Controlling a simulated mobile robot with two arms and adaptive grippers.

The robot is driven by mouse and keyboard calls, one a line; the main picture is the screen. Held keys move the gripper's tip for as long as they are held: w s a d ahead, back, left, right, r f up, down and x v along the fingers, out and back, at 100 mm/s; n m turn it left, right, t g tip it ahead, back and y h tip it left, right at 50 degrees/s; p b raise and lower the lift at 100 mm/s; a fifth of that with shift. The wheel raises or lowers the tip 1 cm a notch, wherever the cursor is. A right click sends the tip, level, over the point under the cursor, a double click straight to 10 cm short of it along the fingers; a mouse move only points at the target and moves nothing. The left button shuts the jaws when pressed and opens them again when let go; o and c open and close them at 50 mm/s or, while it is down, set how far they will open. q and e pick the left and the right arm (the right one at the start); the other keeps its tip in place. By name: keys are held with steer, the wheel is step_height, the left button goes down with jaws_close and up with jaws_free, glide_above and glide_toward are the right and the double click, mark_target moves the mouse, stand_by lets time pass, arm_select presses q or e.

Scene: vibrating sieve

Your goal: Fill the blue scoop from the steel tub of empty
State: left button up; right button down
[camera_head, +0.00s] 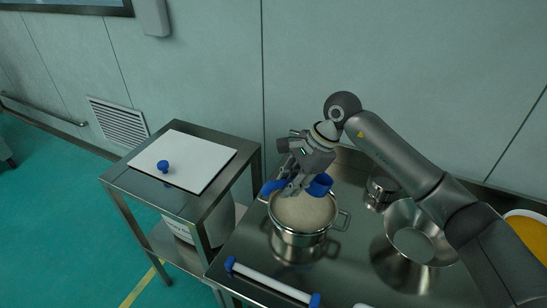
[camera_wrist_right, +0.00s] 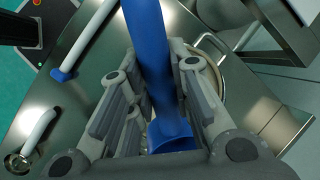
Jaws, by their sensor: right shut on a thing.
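The steel tub (camera_head: 297,238) stands on the steel table, with side handles and a pale, powdery fill (camera_head: 303,209) near its rim. My right gripper (camera_head: 292,188) is above the tub, shut on the blue scoop (camera_head: 320,185). Blue parts of the scoop show on both sides of the gripper, over the tub's back rim. In the right wrist view, the scoop's blue handle (camera_wrist_right: 153,55) runs between the fingers of the gripper (camera_wrist_right: 155,85). I cannot tell whether the scoop touches the powder or holds any. My left gripper is out of view.
A conical steel bowl (camera_head: 385,246) and a small steel vessel (camera_head: 378,193) stand right of the tub. A white bar with blue ends (camera_head: 270,282) lies in front. The wall is behind.

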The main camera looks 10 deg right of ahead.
steer(key=w+a+m+t+p, duration=0.1)
steer(key=w+a+m+t, duration=0.1)
steer(key=w+m, duration=0.3)
steer(key=shift+m+t+y, duration=0.4)
steer(key=shift+w+d+f+b, duration=0.2)
steer(key=shift+f+b, duration=0.75)
steer(key=shift+f, duration=1.05)
steer(key=shift+w+d+f+b, duration=0.1)
steer(key=shift+d+f+b, duration=0.2)
steer(key=shift+f+b, duration=1.2)
steer(key=shift+w+d+f+b, duration=0.1)
steer(key=shift+d+f+b, duration=0.25)
steer(key=shift+f, duration=2.2)
steer(key=shift+s+d+b, duration=0.15)
steer(key=shift+d+b, duration=0.15)
steer(key=shift+d, duration=0.55)
steer(key=shift+r, duration=0.1)
